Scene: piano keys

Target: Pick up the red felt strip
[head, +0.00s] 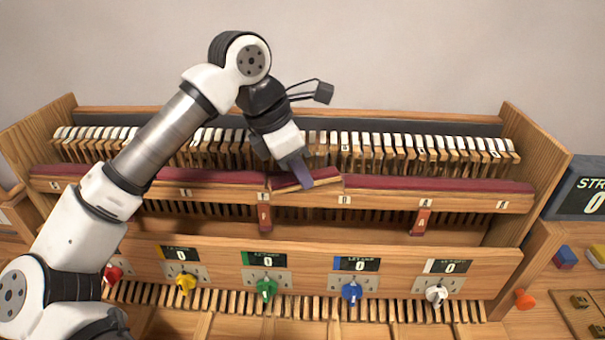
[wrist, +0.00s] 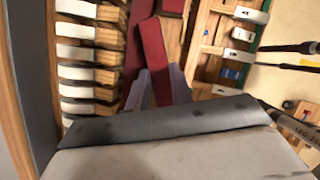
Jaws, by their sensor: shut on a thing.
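A short red felt strip (head: 324,174) on a wooden backing sits mid-rail in the head view, tilted against the long red felt on both sides. My gripper (head: 302,178) comes down onto it from above, its purple-grey fingers shut on it. In the wrist view the strip (wrist: 152,52) runs up from between the fingers (wrist: 153,92), slanted. Its lower part is partly hidden by the fingers and gripper body. I cannot tell whether the strip still touches the rail.
Long red felt lengths lie left (head: 150,178) and right (head: 440,184) on the lettered wooden rail. Rows of white-topped keys (head: 390,145) stand behind. Red tags (head: 421,221) hang below the rail. Coloured knobs (head: 266,288) line the front panel. A display box (head: 580,195) stands at right.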

